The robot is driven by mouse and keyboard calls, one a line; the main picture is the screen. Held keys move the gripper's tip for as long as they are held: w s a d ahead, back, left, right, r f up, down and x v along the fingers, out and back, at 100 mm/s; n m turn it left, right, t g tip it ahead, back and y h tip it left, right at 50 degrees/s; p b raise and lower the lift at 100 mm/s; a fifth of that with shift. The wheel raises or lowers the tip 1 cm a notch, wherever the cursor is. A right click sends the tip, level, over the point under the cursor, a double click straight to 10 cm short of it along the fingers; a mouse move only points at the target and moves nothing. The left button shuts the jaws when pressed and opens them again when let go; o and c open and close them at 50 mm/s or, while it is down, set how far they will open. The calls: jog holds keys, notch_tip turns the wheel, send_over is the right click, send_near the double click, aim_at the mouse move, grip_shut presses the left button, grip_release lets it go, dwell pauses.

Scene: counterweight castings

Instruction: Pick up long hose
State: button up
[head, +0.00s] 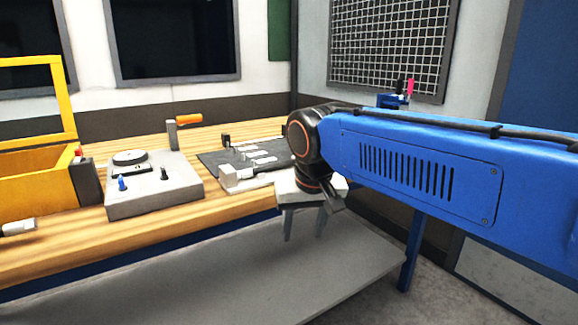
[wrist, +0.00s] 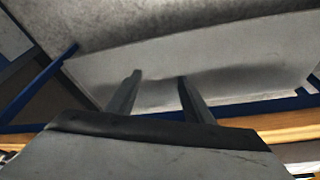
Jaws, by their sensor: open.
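I cannot make out a long hose in either view. My gripper (head: 304,237) hangs off the front edge of the wooden bench, above the grey lower shelf. Its two fingers point down, apart, with nothing between them. They also show in the wrist view (wrist: 160,76), with the grey shelf behind them. A small pale cylinder (head: 18,227) with a dark end lies at the far left of the bench; I cannot tell what it is. My arm hides part of the bench's right end.
On the wooden bench (head: 60,257) stand a yellow crate (head: 30,190), a grey control box (head: 155,190) with knobs, and a dark mat (head: 215,160) with several pale pieces. A blue holder (head: 392,101) is behind my arm. The lower shelf (head: 240,275) looks bare.

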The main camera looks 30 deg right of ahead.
jog(key=w+d+r+m+g+h, duration=0.25)
jog(key=w+r+m, duration=0.45)
jog(key=w+r, duration=0.45)
jog(key=w+d+r+m+g+h, duration=0.1)
jog(key=w+d+r+m, duration=0.3)
jog(key=w+r+m, duration=0.55)
jog(key=n, duration=0.3)
send_over(292, 160)
notch_tip(292, 160, down, 8)
jog(key=shift+s+f, duration=0.1)
jog(key=shift+x, duration=2.85)
jog(key=shift+a, duration=0.1)
jog(key=c, duration=1.1)
jog(key=shift+c, duration=0.2)
